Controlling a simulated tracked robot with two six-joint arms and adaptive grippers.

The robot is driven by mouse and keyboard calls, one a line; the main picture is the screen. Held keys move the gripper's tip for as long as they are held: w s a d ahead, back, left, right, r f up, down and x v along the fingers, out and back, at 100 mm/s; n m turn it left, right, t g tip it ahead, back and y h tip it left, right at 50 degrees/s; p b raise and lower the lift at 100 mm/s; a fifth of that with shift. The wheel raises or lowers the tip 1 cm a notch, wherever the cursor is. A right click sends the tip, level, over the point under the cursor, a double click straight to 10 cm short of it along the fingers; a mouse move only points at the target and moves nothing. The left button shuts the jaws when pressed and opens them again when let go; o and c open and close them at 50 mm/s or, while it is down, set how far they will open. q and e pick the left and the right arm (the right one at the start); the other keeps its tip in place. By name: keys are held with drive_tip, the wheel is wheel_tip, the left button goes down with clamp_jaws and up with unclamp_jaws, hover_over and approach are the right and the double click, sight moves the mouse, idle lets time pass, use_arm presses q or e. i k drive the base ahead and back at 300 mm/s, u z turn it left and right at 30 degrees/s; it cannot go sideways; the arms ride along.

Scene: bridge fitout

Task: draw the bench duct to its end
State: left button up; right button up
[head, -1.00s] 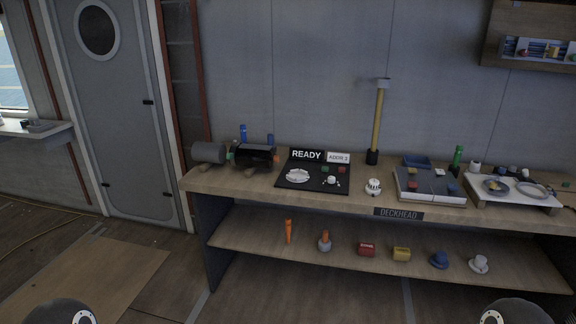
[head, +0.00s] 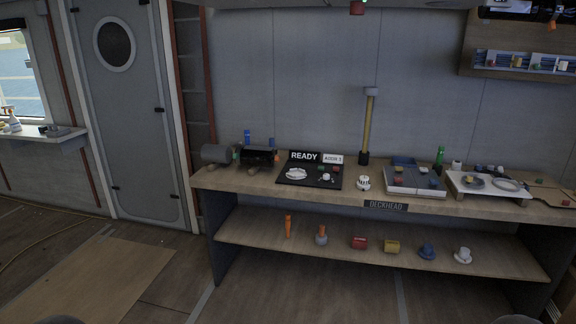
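The wooden bench (head: 225,181) stands ahead along the wall. At its left end lie a grey cylinder (head: 215,153) and a black boxy piece (head: 258,157) on small wooden blocks. These may be the bench duct; at this distance I cannot tell for sure. A yellow upright pole (head: 368,125) with a grey top and black foot stands at the back of the bench. Neither gripper is in view; only dark rounded parts of my own body show at the bottom edge.
A black READY panel (head: 321,180), a white detector (head: 363,183) and grey trays (head: 400,190) sit on the bench top. The lower shelf (head: 270,236) holds several small items. A door (head: 140,120) is at left. Floor (head: 300,295) before the bench is clear.

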sight(250, 156)
drive_tip(key=u, duration=0.15)
drive_tip(key=i, duration=0.8)
drive_tip(key=z, duration=0.3)
drive_tip(key=i, duration=2.05)
drive_tip(key=u, duration=0.35)
